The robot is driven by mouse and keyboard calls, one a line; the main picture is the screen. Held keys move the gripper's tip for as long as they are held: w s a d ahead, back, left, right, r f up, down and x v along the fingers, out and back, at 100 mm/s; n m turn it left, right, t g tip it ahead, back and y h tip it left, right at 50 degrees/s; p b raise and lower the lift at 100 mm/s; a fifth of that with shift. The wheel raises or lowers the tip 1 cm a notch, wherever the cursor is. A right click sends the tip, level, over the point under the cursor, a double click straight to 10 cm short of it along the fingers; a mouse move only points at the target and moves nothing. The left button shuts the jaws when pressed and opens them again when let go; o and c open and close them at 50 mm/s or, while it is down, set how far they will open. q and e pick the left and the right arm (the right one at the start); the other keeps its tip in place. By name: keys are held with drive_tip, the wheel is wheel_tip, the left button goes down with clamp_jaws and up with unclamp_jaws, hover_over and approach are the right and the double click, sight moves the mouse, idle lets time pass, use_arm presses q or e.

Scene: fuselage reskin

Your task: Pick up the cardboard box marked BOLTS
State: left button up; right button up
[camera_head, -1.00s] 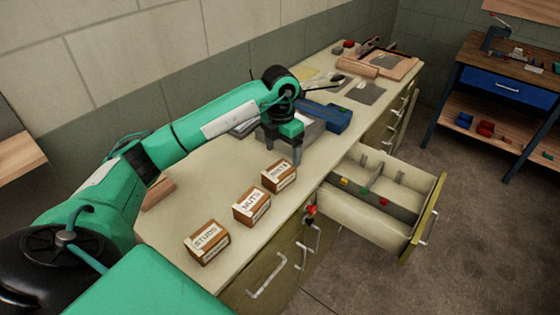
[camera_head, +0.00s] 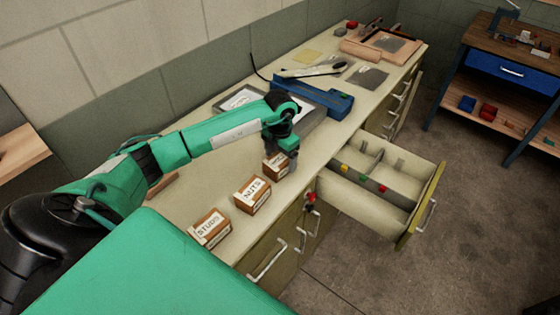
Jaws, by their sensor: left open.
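Three small cardboard boxes stand in a row on the bench top. The farthest box (camera_head: 275,166) is partly covered by my left gripper, and I cannot read its label now; the other two read NUTS and STUDS. My left gripper (camera_head: 281,163) is open and points down at this farthest box, with its fingers at the box's sides. I cannot tell whether the fingers touch it. The box rests on the bench. My right gripper is not in view.
The NUTS box (camera_head: 252,195) and the STUDS box (camera_head: 209,228) stand nearer on the bench (camera_head: 190,198). An open drawer (camera_head: 372,210) with dividers juts out at the right. A blue tool (camera_head: 325,97) lies behind the gripper. A side table (camera_head: 510,70) stands far right.

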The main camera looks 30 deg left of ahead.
sight(280, 158)
use_arm(q)
wheel_tip(280, 158, down, 2)
drive_tip(key=shift+a+f+p, duration=0.1)
drive_tip(key=shift+p, duration=0.25)
drive_tip(key=shift+f, duration=0.4)
drive_tip(key=c, duration=1.2)
drive_tip(key=shift+c, duration=0.9)
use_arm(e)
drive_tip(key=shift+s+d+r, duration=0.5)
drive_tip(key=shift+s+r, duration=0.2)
